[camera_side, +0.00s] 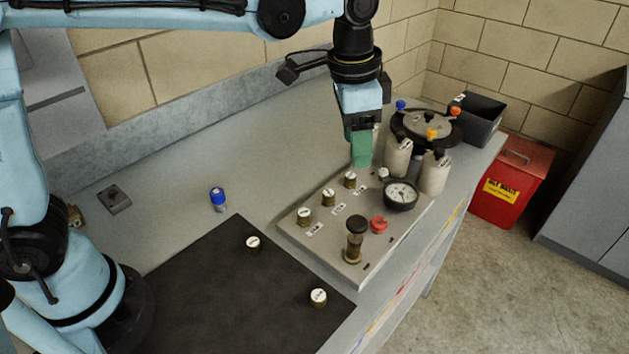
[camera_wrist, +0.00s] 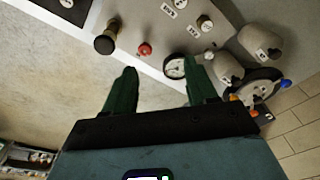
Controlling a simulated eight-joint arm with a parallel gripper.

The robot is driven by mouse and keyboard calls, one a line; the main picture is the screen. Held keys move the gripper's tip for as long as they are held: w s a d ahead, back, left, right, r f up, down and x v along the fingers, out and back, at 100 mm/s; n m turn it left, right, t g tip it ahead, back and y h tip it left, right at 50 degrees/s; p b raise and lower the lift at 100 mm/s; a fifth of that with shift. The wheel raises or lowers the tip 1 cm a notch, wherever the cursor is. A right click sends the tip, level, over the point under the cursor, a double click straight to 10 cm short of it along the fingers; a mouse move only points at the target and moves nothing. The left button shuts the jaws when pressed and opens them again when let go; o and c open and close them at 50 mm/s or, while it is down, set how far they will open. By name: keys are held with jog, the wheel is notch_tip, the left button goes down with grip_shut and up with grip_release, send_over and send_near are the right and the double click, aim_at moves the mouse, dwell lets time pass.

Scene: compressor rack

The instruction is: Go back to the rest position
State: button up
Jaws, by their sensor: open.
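My gripper (camera_side: 361,158) hangs from the wrist with its green fingers pointing down, above the far edge of the grey control panel (camera_side: 331,243). In the wrist view my gripper (camera_wrist: 160,74) shows two green fingers spread apart with nothing between them. The round gauge (camera_side: 400,195) on the panel lies past the fingertips, and it also shows in the wrist view (camera_wrist: 174,67) close to the right finger. The red knob (camera_side: 378,225) and the black-topped valve (camera_side: 355,240) stand on the panel, clear of my gripper. Contact with the panel cannot be told.
Brass fittings with white tops stand on the panel and on the black mat (camera_side: 205,300). A blue-capped part (camera_side: 218,199) stands on the bench. White cylinders (camera_side: 435,173) and a round manifold (camera_side: 426,124) are right of my gripper. A red bin (camera_side: 512,182) stands beyond.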

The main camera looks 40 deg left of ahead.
jog(key=s+a+f+n+t, duration=0.2)
jog(key=s+a+n+t, duration=0.1)
jog(key=s+a, duration=0.3)
jog(key=s+a+f+n+t, duration=0.1)
jog(key=s+a+n+t, duration=0.2)
jog(key=a, duration=0.7)
jog(key=s+n, duration=0.2)
jog(key=s, duration=0.1)
jog(key=shift+f+y, duration=0.3)
jog(key=shift+f, duration=0.05)
